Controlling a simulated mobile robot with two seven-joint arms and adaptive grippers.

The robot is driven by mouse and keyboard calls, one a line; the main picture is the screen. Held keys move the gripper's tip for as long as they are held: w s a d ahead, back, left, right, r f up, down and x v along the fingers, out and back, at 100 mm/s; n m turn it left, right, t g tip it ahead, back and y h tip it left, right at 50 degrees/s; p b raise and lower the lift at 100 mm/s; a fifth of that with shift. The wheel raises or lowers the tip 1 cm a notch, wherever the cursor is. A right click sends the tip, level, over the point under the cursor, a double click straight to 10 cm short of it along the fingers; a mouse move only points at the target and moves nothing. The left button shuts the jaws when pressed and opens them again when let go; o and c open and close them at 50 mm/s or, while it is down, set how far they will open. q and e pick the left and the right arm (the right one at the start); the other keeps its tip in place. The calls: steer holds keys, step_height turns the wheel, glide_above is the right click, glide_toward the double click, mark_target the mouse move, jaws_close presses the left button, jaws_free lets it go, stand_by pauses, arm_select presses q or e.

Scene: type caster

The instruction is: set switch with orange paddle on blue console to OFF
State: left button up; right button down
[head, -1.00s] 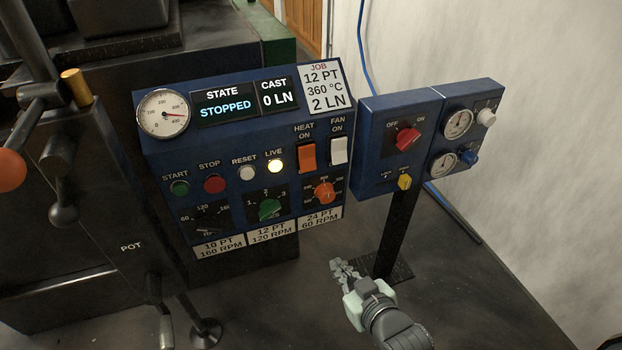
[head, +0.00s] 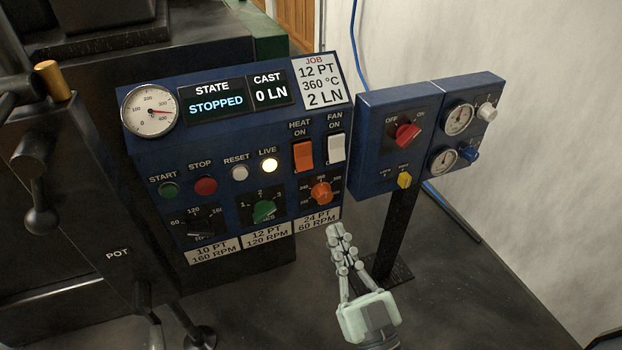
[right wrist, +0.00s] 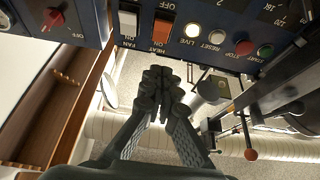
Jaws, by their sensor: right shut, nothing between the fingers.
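The blue console (head: 222,140) stands left of centre in the head view. Its switch with the orange paddle (head: 303,154) sits under the label HEAT ON, left of a white paddle switch (head: 336,148). In the right wrist view the orange paddle (right wrist: 161,32) is at the top, with the console upside down. My right gripper (head: 336,232) is shut and empty, below the orange paddle and apart from the console in the head view. Its closed fingers also show in the right wrist view (right wrist: 160,78). My left gripper is not in view.
A second blue box with a red knob (head: 407,135) stands on a black post (head: 397,235) to the right. START (head: 168,190) and STOP (head: 205,185) buttons and several dials share the console. The display reads STOPPED. A dark machine with levers is at the left.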

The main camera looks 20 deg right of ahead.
glide_toward(302, 159)
step_height(302, 159, up, 4)
steer(key=w, duration=0.3)
steer(key=w+f, duration=0.1)
steer(key=w, duration=0.1)
steer(key=shift+f, duration=0.2)
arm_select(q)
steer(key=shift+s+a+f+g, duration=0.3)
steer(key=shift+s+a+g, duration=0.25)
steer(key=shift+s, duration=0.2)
arm_select(e)
steer(key=shift+w, duration=0.15)
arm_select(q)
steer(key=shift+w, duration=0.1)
arm_select(e)
steer(key=shift+f, duration=0.1)
